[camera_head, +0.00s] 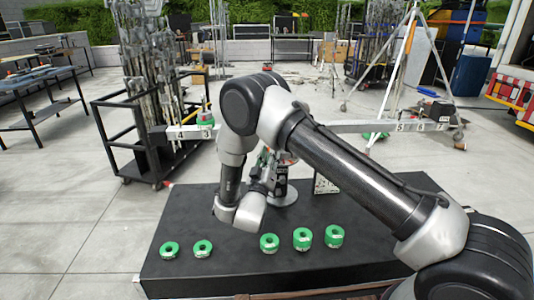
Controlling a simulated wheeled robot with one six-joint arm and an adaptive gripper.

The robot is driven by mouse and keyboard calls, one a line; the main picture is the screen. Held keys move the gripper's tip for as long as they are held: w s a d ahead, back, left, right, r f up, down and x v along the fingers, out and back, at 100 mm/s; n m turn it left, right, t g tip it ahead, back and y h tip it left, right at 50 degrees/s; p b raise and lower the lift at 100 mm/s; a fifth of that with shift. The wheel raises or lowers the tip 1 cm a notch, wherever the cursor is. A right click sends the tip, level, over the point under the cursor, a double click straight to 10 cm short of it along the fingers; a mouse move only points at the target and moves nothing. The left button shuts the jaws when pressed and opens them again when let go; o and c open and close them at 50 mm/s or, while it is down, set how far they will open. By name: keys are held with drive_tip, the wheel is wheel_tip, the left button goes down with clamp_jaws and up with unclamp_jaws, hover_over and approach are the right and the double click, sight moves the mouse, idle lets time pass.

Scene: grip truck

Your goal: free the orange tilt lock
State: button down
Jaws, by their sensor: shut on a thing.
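A long grey numbered beam (355,128) runs across the view behind my arm, with its middle hidden. Below it a silver post on a round base (284,196) stands on the black table. A small orange part, the tilt lock (286,157), shows at the top of this post, mostly hidden by my arm. My gripper (268,158) reaches up beside the post and is shut at the orange lock. Its fingertips are small and partly covered, so the exact contact is hard to see.
Several green ring weights (269,243) stand along the front of the black table (180,222). A green and red weight (207,118) sits at the beam's left end. A small marked plate (325,185) stands right of the post. A black cart (125,140) is behind, left.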

drive_tip(key=shift+w+d+n, duration=0.15)
drive_tip(key=shift+d+n, duration=0.05)
drive_tip(key=shift+n, duration=0.3)
drive_tip(key=c, duration=1.2)
unclamp_jaws()
drive_tip(key=shift+w+f, duration=0.1)
drive_tip(key=v, duration=1.2)
drive_tip(key=shift+d+f, duration=0.2)
